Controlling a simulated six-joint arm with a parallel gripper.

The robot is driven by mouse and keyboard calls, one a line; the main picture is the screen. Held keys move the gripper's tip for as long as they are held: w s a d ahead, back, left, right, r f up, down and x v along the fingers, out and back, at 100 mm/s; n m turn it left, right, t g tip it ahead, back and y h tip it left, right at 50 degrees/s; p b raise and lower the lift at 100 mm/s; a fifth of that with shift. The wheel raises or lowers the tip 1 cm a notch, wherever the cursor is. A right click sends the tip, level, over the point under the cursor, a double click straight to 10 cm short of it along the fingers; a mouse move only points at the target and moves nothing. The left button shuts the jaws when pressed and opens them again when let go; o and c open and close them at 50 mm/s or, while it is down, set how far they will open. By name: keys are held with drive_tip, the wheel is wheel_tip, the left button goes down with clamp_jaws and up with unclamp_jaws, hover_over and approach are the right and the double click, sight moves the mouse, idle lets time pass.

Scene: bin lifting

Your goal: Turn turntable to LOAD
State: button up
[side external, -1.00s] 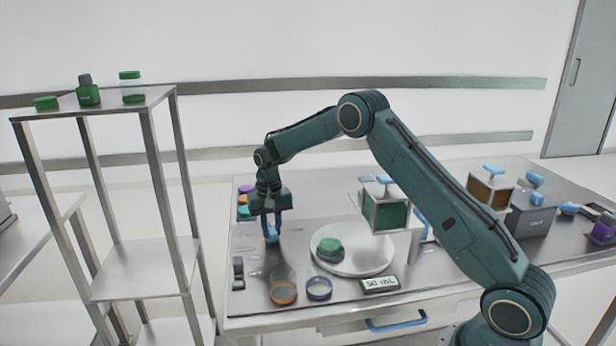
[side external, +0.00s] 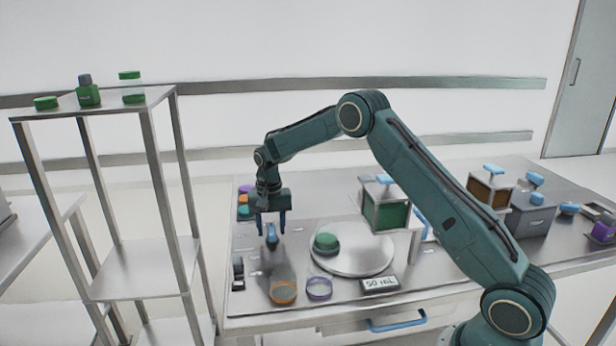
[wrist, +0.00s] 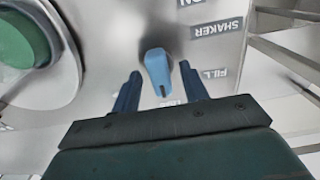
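The white round turntable (side external: 368,262) lies on the bench, with a green-lidded item (side external: 326,242) near its left edge. Its edge and the green lid also show at the left of the wrist view (wrist: 22,42). A blue selector knob (side external: 271,236) stands left of the turntable. In the wrist view the knob (wrist: 157,66) has a dark mark at its lower end, pointing toward a label partly hidden below it. My gripper (side external: 271,230) is open above the knob. In the wrist view its fingers (wrist: 160,88) are apart, one on each side of the knob's lower end, with gaps.
Labels SHAKER (wrist: 218,27) and FILL (wrist: 214,76) are beside the knob. An orange dish (side external: 283,292) and a purple dish (side external: 319,289) lie in front, near a 50 mL sign (side external: 380,284). A green container (side external: 386,213) stands behind the turntable.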

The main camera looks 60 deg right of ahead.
sight(272, 229)
idle(0.3)
wheel_tip(272, 229, up, 14)
drive_tip(key=shift+f, duration=0.15)
idle(0.6)
drive_tip(key=shift+s, duration=0.1)
